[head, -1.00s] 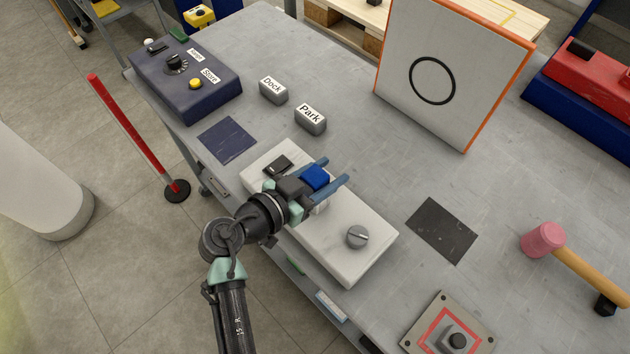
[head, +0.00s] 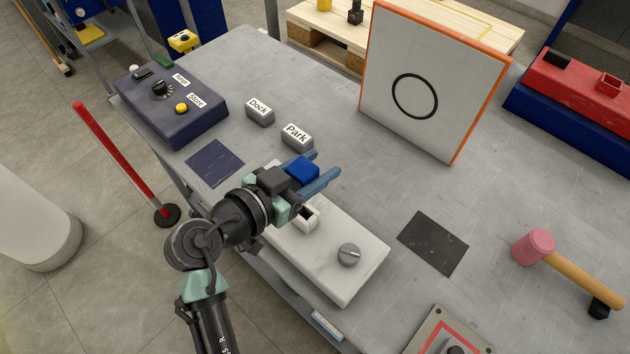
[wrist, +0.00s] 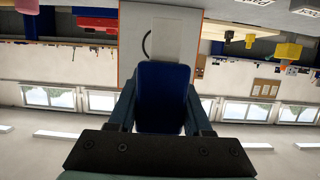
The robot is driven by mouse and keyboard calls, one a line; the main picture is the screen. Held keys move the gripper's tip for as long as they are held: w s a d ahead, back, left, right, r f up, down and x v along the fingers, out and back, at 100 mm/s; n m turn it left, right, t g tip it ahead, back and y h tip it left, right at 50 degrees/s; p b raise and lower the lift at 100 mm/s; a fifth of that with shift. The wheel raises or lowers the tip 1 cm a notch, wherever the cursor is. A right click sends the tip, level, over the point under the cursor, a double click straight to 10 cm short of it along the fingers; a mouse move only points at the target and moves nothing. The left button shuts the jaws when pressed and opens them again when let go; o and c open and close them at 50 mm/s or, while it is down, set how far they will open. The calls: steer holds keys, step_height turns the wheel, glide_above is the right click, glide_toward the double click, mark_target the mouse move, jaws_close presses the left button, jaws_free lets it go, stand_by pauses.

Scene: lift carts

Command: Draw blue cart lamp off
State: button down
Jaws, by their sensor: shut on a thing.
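A blue block (head: 303,170), which I take to be the blue cart lamp, is between the two blue-grey fingers of my gripper (head: 319,172). My gripper is shut on it and holds it above the white box (head: 325,270). In the wrist view the blue lamp (wrist: 162,95) fills the space between the fingers (wrist: 162,105). On the white box, a small white holder (head: 306,218) stands below and apart from the lamp. A grey knob (head: 349,254) sits near the box's right end. My wrist and gripper hide the box's left part.
Grey Dock (head: 260,112) and Park (head: 297,137) blocks and a dark control box (head: 172,108) lie to the left. A white panel with orange edges (head: 412,97) stands behind. A pink mallet (head: 535,247) lies right.

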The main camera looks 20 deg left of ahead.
steer(key=shift+r, duration=1)
